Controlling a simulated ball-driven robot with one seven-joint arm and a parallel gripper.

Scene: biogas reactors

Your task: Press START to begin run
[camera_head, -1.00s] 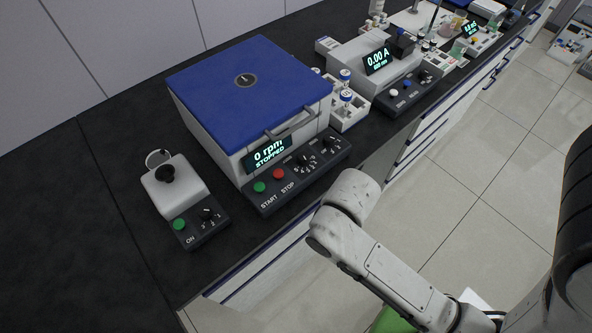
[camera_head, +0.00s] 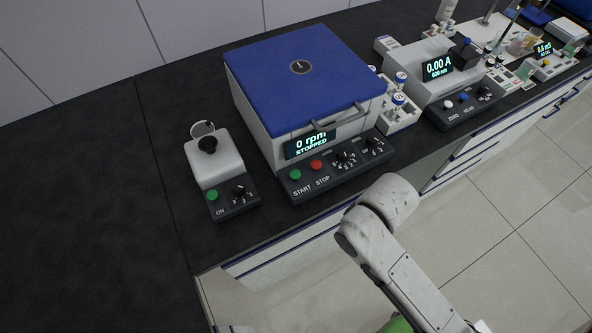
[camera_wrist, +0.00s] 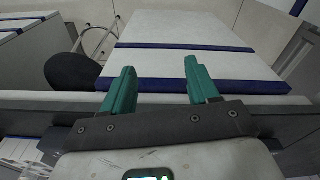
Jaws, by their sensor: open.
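The centrifuge (camera_head: 262,120) with a shut blue lid stands on the black bench in the head view. Its display (camera_head: 311,145) reads 0 rpm, STOPPED. On its front panel are the green START button (camera_head: 295,174) and, to its right, the red STOP button (camera_head: 316,165). My arm is in front of the bench at the lower right, apart from the panel. My gripper (camera_wrist: 160,88) shows in the wrist view with two green fingers apart and nothing between them. The wrist view does not show the centrifuge panel.
A small white device (camera_head: 214,158) with a green ON button (camera_head: 212,195) stands left of the centrifuge. A vial rack (camera_head: 398,117) and a photometer (camera_head: 432,78) reading 0.00 A stand to the right. The bench's left part is bare. The wrist view shows a dark round seat (camera_wrist: 72,72) and white cabinets.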

